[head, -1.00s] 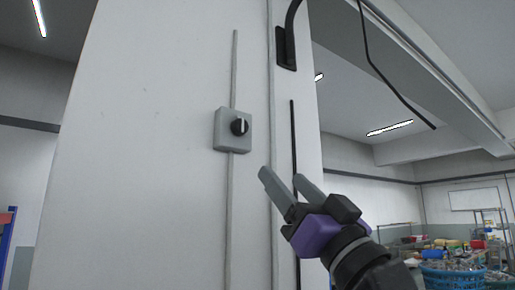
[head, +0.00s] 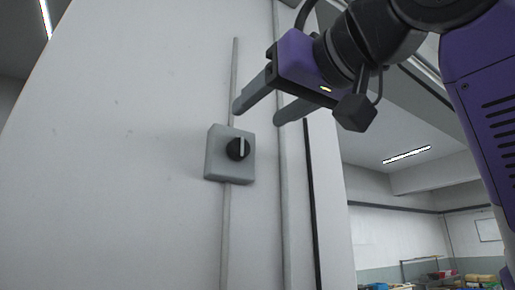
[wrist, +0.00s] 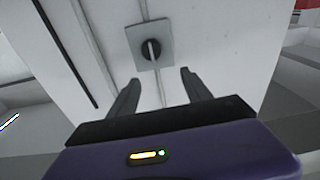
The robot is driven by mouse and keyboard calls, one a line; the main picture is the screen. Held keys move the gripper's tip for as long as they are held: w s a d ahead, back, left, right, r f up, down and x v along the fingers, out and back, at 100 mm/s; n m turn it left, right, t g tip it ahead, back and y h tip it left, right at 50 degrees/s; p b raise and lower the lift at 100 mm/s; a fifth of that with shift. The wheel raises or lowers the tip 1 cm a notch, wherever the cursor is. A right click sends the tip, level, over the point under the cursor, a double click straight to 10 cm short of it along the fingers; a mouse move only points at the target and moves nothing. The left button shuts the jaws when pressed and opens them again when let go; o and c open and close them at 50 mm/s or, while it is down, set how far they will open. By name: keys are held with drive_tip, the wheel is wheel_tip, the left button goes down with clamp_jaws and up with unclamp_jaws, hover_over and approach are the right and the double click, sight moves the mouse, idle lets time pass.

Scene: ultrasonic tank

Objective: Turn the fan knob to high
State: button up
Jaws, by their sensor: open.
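The fan knob (head: 238,149) is a round black dial with a white pointer line, on a grey square box (head: 216,154) fixed to the white wall. In the head view the pointer stands about upright. My gripper (head: 256,113) is above and to the right of the box, with its two grey fingers apart and nothing between them. In the wrist view the knob (wrist: 150,52) is ahead of the open fingers (wrist: 157,84), roughly centred between them and apart from them. No label on the box can be read.
A thin grey conduit (head: 226,235) runs up the wall above and below the box. A second pipe (head: 283,200) and a black strip (head: 314,210) stand to its right. The wall around the box is otherwise clear. Shelves with items (head: 440,275) are far off at lower right.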

sight(242, 144)
drive_tip(key=shift+m+h, duration=0.4)
drive_tip(key=shift+h, duration=0.2)
drive_tip(key=w+a+p, duration=0.1)
drive_tip(key=w, duration=0.1)
drive_tip(key=w+a+f+p, duration=0.1)
drive_tip(key=w, duration=0.1)
drive_tip(key=w+a+p, duration=0.1)
drive_tip(key=w, duration=0.1)
drive_tip(key=shift+f, duration=0.35)
drive_tip(key=shift+w+a+f, duration=0.1)
drive_tip(key=shift+w+a, duration=0.25)
drive_tip(key=shift+w, duration=0.15)
clamp_jaws()
